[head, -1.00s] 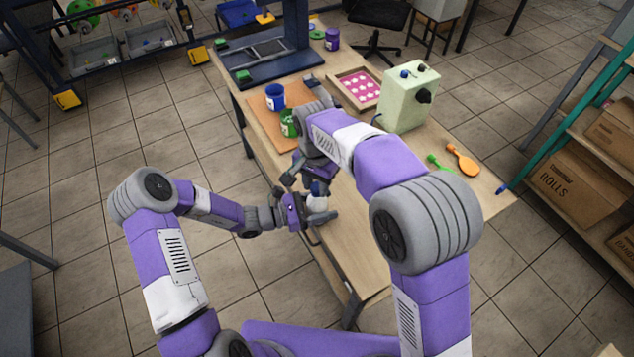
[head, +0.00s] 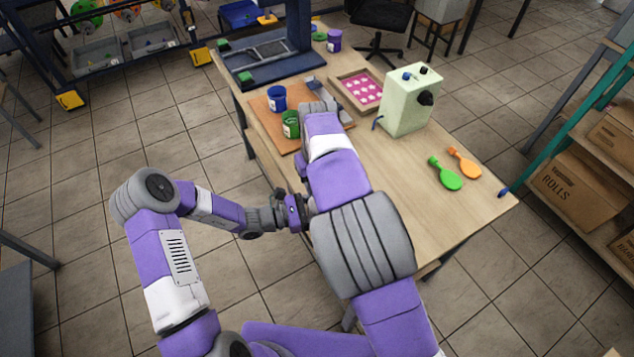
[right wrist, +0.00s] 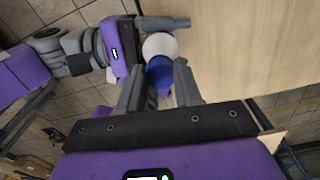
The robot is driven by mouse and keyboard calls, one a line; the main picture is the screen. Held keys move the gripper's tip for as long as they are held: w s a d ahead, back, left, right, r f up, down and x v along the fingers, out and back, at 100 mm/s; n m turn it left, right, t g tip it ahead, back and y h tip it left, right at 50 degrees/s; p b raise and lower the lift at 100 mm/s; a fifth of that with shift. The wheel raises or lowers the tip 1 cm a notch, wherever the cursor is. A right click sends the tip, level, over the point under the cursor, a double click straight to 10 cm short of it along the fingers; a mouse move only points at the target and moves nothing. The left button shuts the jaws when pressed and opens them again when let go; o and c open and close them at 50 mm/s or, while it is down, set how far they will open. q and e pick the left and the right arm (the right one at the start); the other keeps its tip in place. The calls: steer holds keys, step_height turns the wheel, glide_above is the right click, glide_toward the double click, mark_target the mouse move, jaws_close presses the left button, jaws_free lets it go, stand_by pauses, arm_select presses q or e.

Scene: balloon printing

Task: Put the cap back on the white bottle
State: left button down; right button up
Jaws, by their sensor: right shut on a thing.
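In the right wrist view the white bottle (right wrist: 160,46) shows as a round white shape beside the table edge. My left gripper (head: 303,208) is shut on it; one of its fingers lies along the bottle's far side. My right gripper (right wrist: 159,68) is shut on the blue cap (right wrist: 160,77), between its two grey fingers. The cap is right against the white bottle and overlaps it in this view; I cannot tell whether it is seated. In the head view my right arm hides the bottle, the cap and the right gripper.
The wooden table (head: 400,205) has bare room at its right front. A green box machine (head: 408,100), a pink-patterned tray (head: 358,88), blue (head: 277,98) and green (head: 291,124) cups, a green balloon (head: 446,175) and an orange balloon (head: 464,162) stand or lie on it.

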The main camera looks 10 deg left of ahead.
steer(key=shift+d+f+m, duration=0.1)
steer(key=shift+f+m, duration=0.05)
steer(key=shift+m, duration=0.95)
steer(key=shift+s+d+f+m, duration=0.1)
steer(key=shift+d+f+m, duration=0.1)
steer(key=shift+m, duration=0.4)
steer(key=shift+d+f+m, duration=0.1)
steer(key=shift+f+m, duration=0.05)
steer(key=shift+m, duration=0.45)
steer(key=shift+d+m, duration=0.1)
steer(key=shift+m, duration=0.5)
steer(key=shift+a+r+m, duration=0.3)
steer(key=shift+r, duration=0.15)
steer(key=o, duration=1)
steer(key=shift+a, duration=0.1)
